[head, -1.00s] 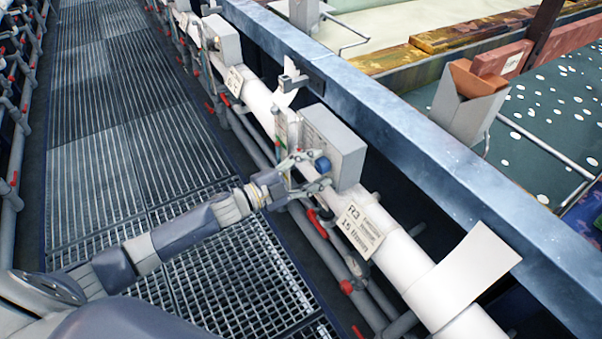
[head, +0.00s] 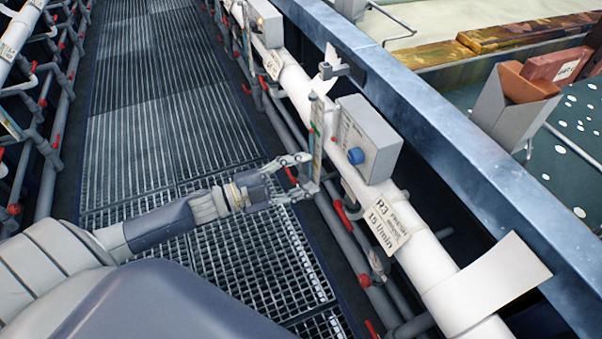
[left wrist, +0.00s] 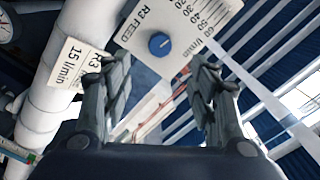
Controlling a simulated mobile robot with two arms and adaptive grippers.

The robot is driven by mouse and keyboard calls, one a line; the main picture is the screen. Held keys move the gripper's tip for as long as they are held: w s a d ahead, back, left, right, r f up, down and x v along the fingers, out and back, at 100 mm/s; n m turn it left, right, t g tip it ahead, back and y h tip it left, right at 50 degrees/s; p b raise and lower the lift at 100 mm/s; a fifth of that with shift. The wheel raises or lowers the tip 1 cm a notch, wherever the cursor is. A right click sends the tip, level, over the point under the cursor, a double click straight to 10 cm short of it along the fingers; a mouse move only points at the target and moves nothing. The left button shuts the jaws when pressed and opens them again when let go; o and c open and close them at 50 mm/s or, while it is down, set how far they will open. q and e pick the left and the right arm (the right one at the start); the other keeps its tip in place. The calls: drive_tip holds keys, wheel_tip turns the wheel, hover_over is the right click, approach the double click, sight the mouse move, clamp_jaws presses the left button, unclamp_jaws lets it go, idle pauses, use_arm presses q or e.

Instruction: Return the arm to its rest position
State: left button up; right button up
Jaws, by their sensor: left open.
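My left arm comes in from the left in the head view, and its gripper (head: 304,176) is open and empty. It is beside the grey control box (head: 368,140), apart from its blue knob (head: 356,156). In the left wrist view the open fingers (left wrist: 160,90) frame the box's "R3 FEED" face (left wrist: 178,18), with the blue knob (left wrist: 159,44) beyond the fingertips. The knob's pointer is too small to read. My right gripper is not in view.
A white pipe (head: 418,258) with an "R3 15 l/min" label (head: 388,222) runs beside the box. Red-handled valves (head: 347,217) and thinner pipes lie below it. A blue rail (head: 455,150) borders the tank. The grated walkway (head: 140,150) is clear.

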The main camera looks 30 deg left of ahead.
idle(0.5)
use_arm(q)
drive_tip(key=a+f+n+y, duration=0.3)
drive_tip(key=a+f+n, duration=0.1)
drive_tip(key=f, duration=0.5)
drive_tip(key=a+f+n+y, duration=0.3)
drive_tip(key=a+f+y, duration=0.1)
drive_tip(key=f, duration=0.5)
drive_tip(key=s+a+f+n+g+y, duration=0.1)
drive_tip(key=s+f+n+g+y, duration=0.1)
drive_tip(key=s+f, duration=0.45)
drive_tip(key=s+a+f+n+g+y, duration=0.15)
drive_tip(key=s+f, duration=0.25)
drive_tip(key=f, duration=0.6)
drive_tip(key=s+d+f+n+g, duration=0.1)
drive_tip(key=s+d+f+g, duration=0.2)
drive_tip(key=s+f, duration=0.3)
drive_tip(key=s+d+f+n+g, duration=0.2)
drive_tip(key=s+f, duration=0.4)
drive_tip(key=s, duration=0.8)
drive_tip(key=s+d+f+n+g, duration=0.2)
drive_tip(key=s+d+f+g, duration=0.2)
drive_tip(key=s, duration=0.6)
wheel_tip(320, 180, down, 2)
drive_tip(key=d, duration=0.2)
drive_tip(key=shift+s+d+f+g, duration=0.2)
drive_tip(key=shift+s+d+g, duration=0.15)
drive_tip(key=shift+s, duration=0.05)
drive_tip(key=shift+w+n+y, duration=0.1)
drive_tip(key=shift+n+y, duration=0.15)
